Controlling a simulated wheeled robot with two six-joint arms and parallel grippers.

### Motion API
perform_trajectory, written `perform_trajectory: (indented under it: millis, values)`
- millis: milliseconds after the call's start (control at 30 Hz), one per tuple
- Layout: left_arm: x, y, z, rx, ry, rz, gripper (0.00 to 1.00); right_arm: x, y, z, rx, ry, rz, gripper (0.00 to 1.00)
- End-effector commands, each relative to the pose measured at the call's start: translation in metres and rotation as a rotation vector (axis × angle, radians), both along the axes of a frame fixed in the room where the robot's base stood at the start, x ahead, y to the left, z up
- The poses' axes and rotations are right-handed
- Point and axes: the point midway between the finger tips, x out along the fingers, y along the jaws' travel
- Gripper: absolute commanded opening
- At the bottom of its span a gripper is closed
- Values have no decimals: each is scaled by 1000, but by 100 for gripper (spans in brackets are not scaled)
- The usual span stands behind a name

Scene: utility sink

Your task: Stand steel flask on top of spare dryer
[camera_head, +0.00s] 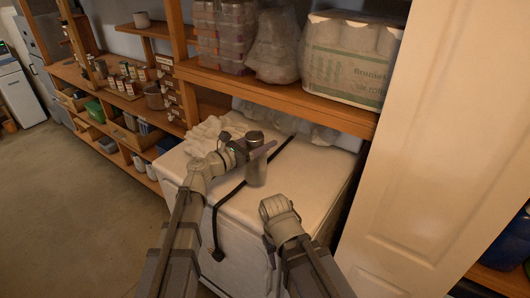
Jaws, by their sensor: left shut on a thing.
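The steel flask (256,172) is a grey metal cylinder with a dark cap, upright over the top of the white dryer (318,180). My left gripper (255,150) is shut on the flask's upper part, with its fingers around it just below the cap. The flask's base appears at or very close to the dryer's top; I cannot tell whether it touches. My right arm comes in at the lower middle and ends over the dryer's near edge. Its gripper fingers do not show.
A black strap (229,198) runs across the dryer top beside the flask. Crumpled white cloth (205,136) lies at the back left. A wooden shelf (280,98) with wrapped packs (350,58) overhangs the back. A pale door (440,130) stands right. The dryer's right part is clear.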

Motion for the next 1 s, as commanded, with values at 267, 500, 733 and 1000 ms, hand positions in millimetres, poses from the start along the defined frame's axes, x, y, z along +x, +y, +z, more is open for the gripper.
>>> perform_trajectory:
  millis: [267,500,733,1000]
  values:
    - [0,1,1,-1,0,-1,0,0,0,1,0,0,0,50]
    - [0,1,-24,-1,0,-1,0,0,0,-24,0,0,-1,50]
    - [0,1,-57,-1,0,-1,0,0,0,-58,0,0,-2,50]
    - [0,1,-61,-1,0,-1,0,0,0,-61,0,0,-2,50]
